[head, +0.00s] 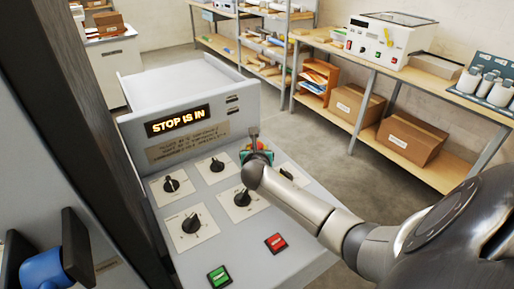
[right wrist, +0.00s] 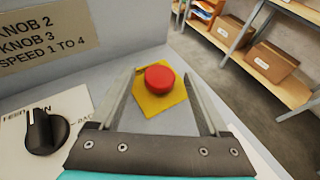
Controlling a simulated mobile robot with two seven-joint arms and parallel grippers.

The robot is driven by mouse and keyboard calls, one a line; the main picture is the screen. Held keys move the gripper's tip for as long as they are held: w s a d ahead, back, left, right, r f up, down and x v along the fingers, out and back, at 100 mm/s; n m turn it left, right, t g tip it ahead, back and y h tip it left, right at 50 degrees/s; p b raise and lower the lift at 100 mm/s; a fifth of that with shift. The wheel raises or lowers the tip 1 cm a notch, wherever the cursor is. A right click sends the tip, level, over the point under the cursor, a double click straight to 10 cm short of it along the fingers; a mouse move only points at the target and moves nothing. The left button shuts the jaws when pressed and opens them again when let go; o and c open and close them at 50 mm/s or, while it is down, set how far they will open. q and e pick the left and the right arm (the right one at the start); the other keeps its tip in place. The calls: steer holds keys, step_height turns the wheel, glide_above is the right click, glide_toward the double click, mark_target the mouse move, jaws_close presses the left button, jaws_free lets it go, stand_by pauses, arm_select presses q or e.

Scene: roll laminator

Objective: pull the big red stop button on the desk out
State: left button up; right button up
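The red stop button (right wrist: 160,78) sits on a square yellow plate (right wrist: 153,104) on the grey desk panel. In the right wrist view, my right gripper (right wrist: 159,73) is open, with one finger on each side of the button. The fingers appear apart from it, though their height above the panel is hard to tell. In the head view, my right gripper (head: 257,145) hangs over the panel's far right corner, and my arm hides most of the button. The lit display (head: 178,121) reads "STOP IS IN".
Several black knobs (head: 171,184) stand on the desk panel, close to my right arm. A green button (head: 218,276) and a red rectangular button (head: 276,243) lie nearer the front. A dark post (head: 95,120) rises at left. Shelves and a bench (head: 430,75) stand behind.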

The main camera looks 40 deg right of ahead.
jaws_close()
stand_by(0.4)
stand_by(0.8)
